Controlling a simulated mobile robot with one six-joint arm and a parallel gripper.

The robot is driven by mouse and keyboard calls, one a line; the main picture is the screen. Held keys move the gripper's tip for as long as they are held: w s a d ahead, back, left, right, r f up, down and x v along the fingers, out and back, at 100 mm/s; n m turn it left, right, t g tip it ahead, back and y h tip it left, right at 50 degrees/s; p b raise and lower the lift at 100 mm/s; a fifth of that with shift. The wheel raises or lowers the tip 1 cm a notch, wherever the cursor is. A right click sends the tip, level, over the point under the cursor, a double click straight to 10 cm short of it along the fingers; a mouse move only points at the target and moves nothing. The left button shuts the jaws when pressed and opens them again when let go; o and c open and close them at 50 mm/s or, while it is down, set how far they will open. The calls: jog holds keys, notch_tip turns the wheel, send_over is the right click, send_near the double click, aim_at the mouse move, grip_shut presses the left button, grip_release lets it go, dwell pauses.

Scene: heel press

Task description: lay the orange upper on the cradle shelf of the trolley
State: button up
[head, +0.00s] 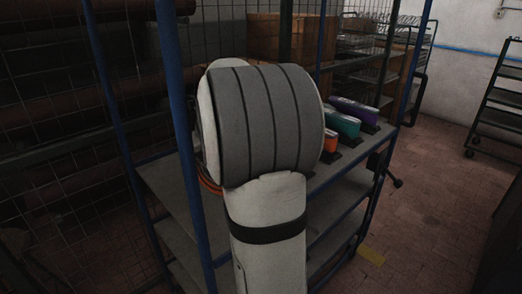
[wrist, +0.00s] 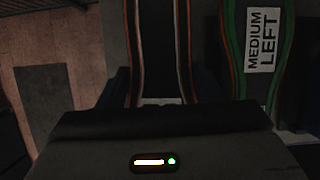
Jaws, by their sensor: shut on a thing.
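The trolley (head: 345,192) has blue posts and a grey cradle shelf. An orange piece, seemingly the orange upper (head: 330,143), shows at the shelf beside my arm, which hides the rest of it. My gripper is hidden behind my arm in the head view. In the wrist view its dark body (wrist: 155,125) fills the bottom. A dark piece with orange and white edge lines (wrist: 158,50) stands straight ahead between the fingers, and my gripper is shut on it. I cannot tell whether it rests on the shelf.
A teal upper (head: 342,123) and a purple upper (head: 356,110) lie on dark cradles further back. In the wrist view a green-edged piece labelled MEDIUM LEFT (wrist: 263,40) is close on the right.

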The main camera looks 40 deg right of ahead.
aim_at(205, 178)
jog(key=f, duration=0.9)
jog(key=shift+s+d+f, duration=0.1)
jog(key=shift+s+f, duration=0.05)
jog(key=shift+s, duration=0.05)
jog(key=shift+f, duration=0.1)
jog(key=o, duration=1.1)
jog(key=v, duration=1.2)
